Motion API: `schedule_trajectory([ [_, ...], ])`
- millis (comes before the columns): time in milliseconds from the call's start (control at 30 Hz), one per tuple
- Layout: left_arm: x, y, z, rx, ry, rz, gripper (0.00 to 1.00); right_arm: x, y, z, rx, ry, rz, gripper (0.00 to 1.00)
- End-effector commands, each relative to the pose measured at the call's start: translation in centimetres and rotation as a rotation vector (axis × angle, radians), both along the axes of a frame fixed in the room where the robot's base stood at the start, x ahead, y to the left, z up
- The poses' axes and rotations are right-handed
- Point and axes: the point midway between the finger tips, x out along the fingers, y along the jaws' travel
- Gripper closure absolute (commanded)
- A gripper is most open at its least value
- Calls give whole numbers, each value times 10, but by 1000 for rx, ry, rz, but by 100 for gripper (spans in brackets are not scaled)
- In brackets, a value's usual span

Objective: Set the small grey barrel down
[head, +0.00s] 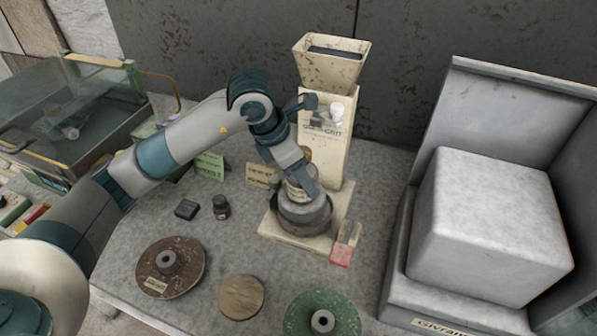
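A small grey barrel (304,216), round and short, stands upright on the pale base plate (286,238) of the cream hopper machine. My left arm reaches in from the left, and its gripper (303,186) points down right at the barrel's top. A pale, labelled upper part shows beside the finger. The fingertips are partly hidden against it, so I cannot tell whether they grip it or stand apart from it. My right gripper is not in view.
The hopper machine (331,75) rises behind the barrel. A brown disc (184,255), wooden disc (241,297) and green disc (301,311) lie in front. A large grey block (490,225) stands right.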

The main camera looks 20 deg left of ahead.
Motion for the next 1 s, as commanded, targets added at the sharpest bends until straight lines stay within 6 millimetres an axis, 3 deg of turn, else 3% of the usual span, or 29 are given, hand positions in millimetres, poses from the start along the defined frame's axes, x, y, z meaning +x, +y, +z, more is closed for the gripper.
schedule_trajectory([
  [33, 0, 0, -15, 0, -1, 0, 100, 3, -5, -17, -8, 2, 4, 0],
  [267, 0, 0, -19, 1, -1, 1, 100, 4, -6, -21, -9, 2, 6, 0],
  [300, 0, 0, -19, 1, -1, 1, 41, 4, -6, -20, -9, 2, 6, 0],
  [400, 0, 0, -19, 1, -1, 1, 24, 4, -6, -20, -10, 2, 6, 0],
  [1000, 0, 0, -18, 1, 1, 0, 24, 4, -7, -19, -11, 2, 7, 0],
])
